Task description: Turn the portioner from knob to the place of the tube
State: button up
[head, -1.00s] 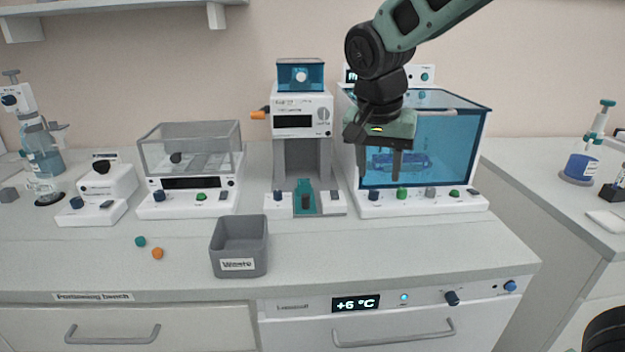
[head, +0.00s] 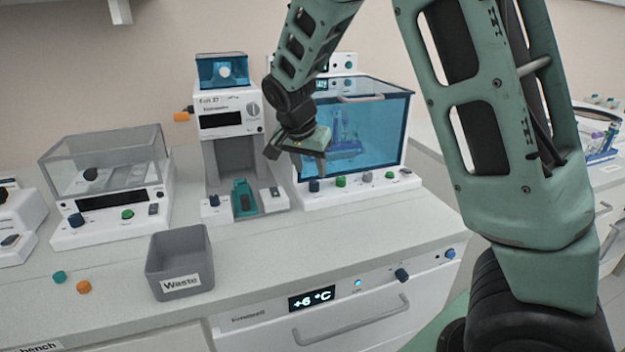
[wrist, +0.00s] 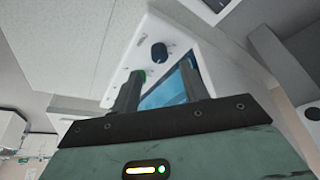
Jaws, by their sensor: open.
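A tall white unit (head: 226,108) with a round dial on its upper front and a teal piece (head: 244,198) in its base stands at the back; it may be the portioner, but I cannot read its label surely. My gripper (head: 298,162) hangs right of it, in front of the blue-windowed chamber (head: 375,130). My gripper is open, with nothing seen between its fingers. No loose tube shows clearly near my gripper.
The grey waste bin (head: 180,264) stands near the bench front, with a teal cap (head: 59,277) and an orange cap (head: 83,287) to its left. A clear-lidded box unit (head: 105,185) stands at left. The bench between bin and chamber is clear. My own arm covers the right side.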

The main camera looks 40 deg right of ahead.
aim_at(314, 182)
jog(key=x, duration=0.5)
jog(key=shift+f, duration=0.1)
grip_shut()
